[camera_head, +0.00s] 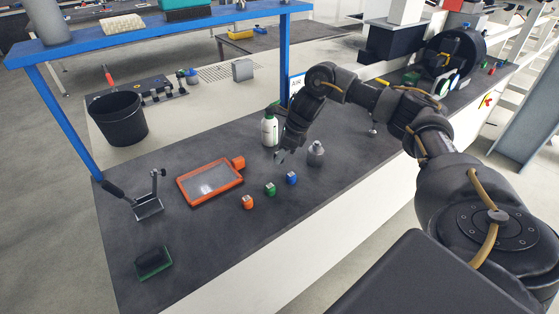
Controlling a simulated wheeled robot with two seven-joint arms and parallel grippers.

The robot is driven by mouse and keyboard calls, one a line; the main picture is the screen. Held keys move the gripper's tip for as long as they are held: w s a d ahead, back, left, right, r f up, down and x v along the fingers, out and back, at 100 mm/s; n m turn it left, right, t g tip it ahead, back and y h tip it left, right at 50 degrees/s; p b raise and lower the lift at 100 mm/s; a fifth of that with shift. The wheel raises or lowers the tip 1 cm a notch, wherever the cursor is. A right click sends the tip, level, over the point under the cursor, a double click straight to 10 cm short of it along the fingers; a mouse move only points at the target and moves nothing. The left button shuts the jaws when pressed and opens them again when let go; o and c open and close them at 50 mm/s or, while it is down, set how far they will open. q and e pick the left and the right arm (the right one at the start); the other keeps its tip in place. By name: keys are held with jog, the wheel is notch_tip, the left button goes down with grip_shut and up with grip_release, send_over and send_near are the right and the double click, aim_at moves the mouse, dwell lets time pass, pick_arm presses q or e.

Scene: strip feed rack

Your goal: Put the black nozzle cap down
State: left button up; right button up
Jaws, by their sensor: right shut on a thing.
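My right gripper (281,156) reaches in from the right and is low over the dark bench top, just in front of a white bottle with green on it. It is shut on a small dark thing, taken to be the black nozzle cap; the fingers and the small scale hide its outline. I cannot tell whether it touches the bench. My left gripper is not in view.
The white-green bottle (268,132) and a grey bottle (316,154) stand close to the gripper. Blue (291,178), green (270,190) and orange (248,203) small blocks lie in front. An orange-rimmed tray (183,195) is left.

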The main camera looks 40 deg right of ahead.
jog(key=shift+w+f+p, duration=0.2)
jog(key=shift+f+p, duration=0.05)
jog(key=shift+f, duration=0.6)
jog(key=shift+w+f+p, duration=0.15)
jog(key=shift+f+p, duration=0.1)
jog(key=shift+f, duration=1)
jog(key=o, duration=0.7)
jog(key=shift+c, duration=0.2)
jog(key=o, duration=0.4)
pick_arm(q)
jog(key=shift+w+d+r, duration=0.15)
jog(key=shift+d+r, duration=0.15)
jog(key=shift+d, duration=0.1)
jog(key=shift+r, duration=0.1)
pick_arm(e)
jog(key=shift+r, duration=0.1)
